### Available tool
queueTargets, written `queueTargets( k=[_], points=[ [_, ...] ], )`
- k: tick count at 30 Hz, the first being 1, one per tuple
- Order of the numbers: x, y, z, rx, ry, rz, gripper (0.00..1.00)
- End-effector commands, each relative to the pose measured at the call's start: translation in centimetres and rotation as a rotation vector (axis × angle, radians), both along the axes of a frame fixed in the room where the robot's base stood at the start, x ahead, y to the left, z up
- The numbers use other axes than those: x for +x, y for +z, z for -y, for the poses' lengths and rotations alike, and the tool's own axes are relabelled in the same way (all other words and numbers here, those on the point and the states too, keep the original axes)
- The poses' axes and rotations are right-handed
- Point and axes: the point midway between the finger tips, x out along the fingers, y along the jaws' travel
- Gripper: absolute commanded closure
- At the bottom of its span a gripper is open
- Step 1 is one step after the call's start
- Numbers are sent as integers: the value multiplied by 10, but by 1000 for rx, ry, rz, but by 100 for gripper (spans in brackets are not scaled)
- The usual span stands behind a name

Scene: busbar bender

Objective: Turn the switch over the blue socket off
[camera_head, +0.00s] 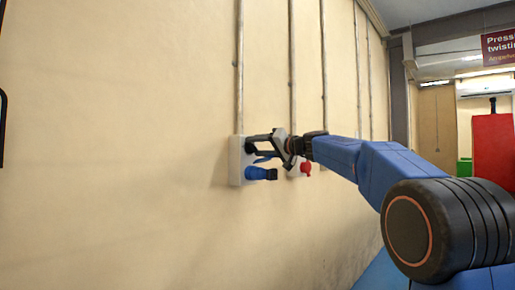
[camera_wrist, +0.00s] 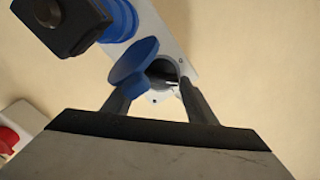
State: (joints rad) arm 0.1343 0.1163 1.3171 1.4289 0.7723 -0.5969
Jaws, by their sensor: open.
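The blue socket (camera_head: 258,173) with its dark plug is on the lower part of a white box (camera_head: 236,162) on the wall. It also shows at the top left of the wrist view (camera_wrist: 118,18), with its raised blue flap (camera_wrist: 134,62) in front of the left finger's tip. The dark round switch (camera_wrist: 163,70) is on the same white plate. My gripper (camera_head: 251,144) is at the upper part of the box. In the wrist view my gripper (camera_wrist: 158,86) is open, one finger on each side of the switch. Contact with the switch cannot be told.
A second box with a red socket (camera_head: 304,169) is on the wall to the right, close to my wrist. It shows at the left edge of the wrist view (camera_wrist: 8,138). Conduits (camera_head: 240,70) run up the wall. The wall left of the boxes is bare.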

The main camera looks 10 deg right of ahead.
Motion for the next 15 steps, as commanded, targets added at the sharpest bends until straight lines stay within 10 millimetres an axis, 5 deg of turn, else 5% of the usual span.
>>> queueTargets(
  k=[7,12,15],
  points=[
    [1,0,0,0,0,0,48],
    [1,0,0,0,0,0,79],
    [1,0,0,-1,0,1,79]
  ],
)
